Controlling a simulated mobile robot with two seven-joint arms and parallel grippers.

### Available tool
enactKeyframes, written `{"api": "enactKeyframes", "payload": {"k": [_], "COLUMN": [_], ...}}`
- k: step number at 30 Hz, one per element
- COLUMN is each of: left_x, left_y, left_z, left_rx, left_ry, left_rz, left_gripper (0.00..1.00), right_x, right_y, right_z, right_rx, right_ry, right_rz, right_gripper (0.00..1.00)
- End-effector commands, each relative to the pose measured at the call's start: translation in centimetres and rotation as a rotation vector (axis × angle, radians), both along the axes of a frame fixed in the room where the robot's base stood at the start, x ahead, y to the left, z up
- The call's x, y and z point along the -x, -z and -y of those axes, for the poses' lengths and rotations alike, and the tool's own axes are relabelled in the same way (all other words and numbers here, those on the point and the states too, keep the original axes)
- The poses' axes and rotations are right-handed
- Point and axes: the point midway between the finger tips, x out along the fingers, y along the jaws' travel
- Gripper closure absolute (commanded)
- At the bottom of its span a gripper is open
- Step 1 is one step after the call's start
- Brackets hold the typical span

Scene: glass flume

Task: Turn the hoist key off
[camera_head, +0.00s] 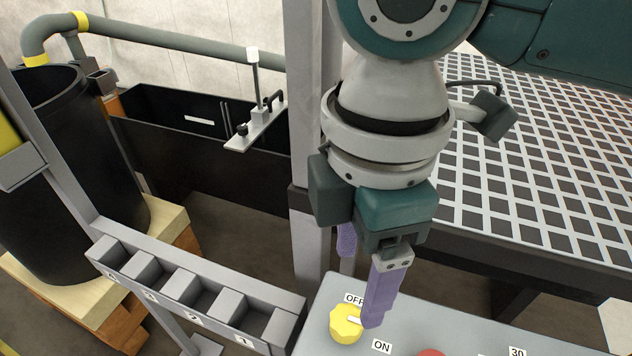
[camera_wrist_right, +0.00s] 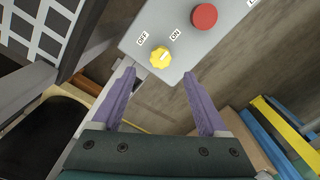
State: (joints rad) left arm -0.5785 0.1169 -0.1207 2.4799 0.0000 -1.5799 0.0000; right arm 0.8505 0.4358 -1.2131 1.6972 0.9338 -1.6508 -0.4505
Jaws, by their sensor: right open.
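The hoist key is a yellow ribbed knob (camera_head: 344,325) with a white pointer mark, on a grey control panel (camera_head: 455,335). It also shows in the right wrist view (camera_wrist_right: 159,58), where the mark points toward the ON label (camera_wrist_right: 175,34), away from the OFF label (camera_wrist_right: 142,38). My right gripper (camera_head: 359,299) is open, its purple fingers pointing down at the panel. In the head view the near finger overlaps the knob's right edge; contact cannot be told. In the right wrist view the knob lies ahead, between the fingertips (camera_wrist_right: 159,76). My left gripper is out of view.
A red button (camera_wrist_right: 204,16) sits beside the knob on the panel. A grey slotted rack (camera_head: 190,290) stands left of the panel, and a grey post (camera_head: 308,130) rises behind. A dark gridded platform (camera_head: 560,170) is at the right, a black barrel (camera_head: 75,190) at the left.

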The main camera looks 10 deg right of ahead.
Motion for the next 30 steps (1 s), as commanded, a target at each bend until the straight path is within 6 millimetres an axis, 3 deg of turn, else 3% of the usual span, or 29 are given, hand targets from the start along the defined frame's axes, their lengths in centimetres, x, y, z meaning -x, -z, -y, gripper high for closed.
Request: {"api": "enactKeyframes", "payload": {"k": [9, 13, 25, 30], "left_x": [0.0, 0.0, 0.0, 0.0], "left_y": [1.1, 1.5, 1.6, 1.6], "left_z": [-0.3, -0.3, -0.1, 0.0], "left_rx": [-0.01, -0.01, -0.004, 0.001], "left_ry": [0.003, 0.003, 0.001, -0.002], "left_rz": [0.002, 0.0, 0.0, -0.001], "left_gripper": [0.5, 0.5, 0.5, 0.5], "right_x": [0.2, 0.1, 0.1, 0.1], "right_y": [6.1, 7.8, 8.7, 8.7], "right_z": [0.0, -0.1, 0.0, 0.0], "right_rx": [0.001, 0.0, -0.001, -0.001], "right_ry": [0.001, 0.0, 0.0, 0.0], "right_rz": [-0.003, -0.001, 0.001, 0.001], "right_gripper": [0.23, 0.23, 0.23, 0.42]}}
